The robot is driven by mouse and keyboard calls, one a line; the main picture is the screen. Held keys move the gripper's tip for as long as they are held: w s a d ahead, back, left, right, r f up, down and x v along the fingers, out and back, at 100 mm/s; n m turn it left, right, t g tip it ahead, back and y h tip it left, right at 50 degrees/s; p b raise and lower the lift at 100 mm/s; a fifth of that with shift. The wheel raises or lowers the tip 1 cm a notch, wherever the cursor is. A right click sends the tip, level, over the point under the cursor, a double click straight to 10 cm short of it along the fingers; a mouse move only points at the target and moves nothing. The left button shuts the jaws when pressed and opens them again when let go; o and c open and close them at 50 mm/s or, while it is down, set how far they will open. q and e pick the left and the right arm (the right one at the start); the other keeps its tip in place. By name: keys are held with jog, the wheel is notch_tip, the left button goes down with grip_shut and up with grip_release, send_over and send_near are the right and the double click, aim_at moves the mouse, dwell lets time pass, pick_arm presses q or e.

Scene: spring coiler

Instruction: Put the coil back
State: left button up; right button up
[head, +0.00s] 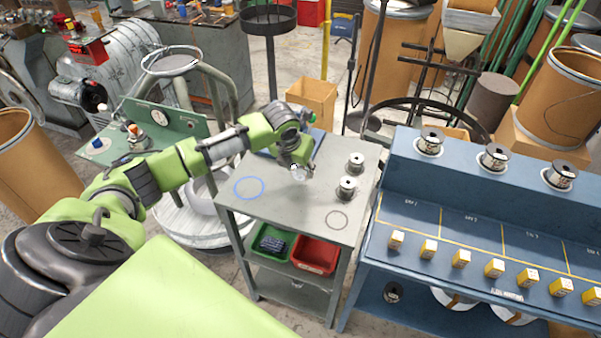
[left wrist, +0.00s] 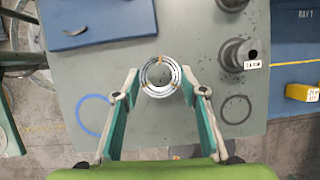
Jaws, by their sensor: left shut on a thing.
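The coil (left wrist: 161,76) is a small silvery ring of wire with yellowish ties. In the left wrist view it sits between the fingertips of my left gripper (left wrist: 160,84), which is shut on it. In the head view my left gripper (head: 299,170) points down over the far part of the grey cart top (head: 290,208), and the coil shows small and pale under it. I cannot tell how far the coil is above the surface. A blue circle (head: 249,188) is marked left of the gripper, and a dark circle (head: 337,220) nearer the front right; both are empty. My right gripper is out of view.
Two wire spools (head: 347,188) stand on the cart's right side. A blue pad (left wrist: 97,22) lies at its far edge. Green (head: 272,244) and red (head: 315,254) bins sit below. A blue bench (head: 465,235) with spools and yellow boxes stands right.

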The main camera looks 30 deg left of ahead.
aim_at(300, 171)
pick_arm(q)
jog(key=shift+w+a+f, duration=0.2)
jog(key=shift+w+f, duration=0.35)
jog(key=shift+f, duration=0.1)
notch_tip(300, 171, down, 2)
jog(key=shift+f+p, duration=0.2)
jog(key=shift+p, duration=0.15)
jog(key=shift+f, duration=0.35)
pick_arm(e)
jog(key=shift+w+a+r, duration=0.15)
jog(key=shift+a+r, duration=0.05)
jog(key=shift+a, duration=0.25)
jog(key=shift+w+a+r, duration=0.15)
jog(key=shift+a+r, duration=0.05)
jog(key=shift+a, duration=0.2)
pick_arm(q)
jog(key=shift+f, duration=0.1)
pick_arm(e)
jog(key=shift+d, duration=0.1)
pick_arm(q)
jog(key=o, duration=1.3)
jog(key=shift+o, duration=0.2)
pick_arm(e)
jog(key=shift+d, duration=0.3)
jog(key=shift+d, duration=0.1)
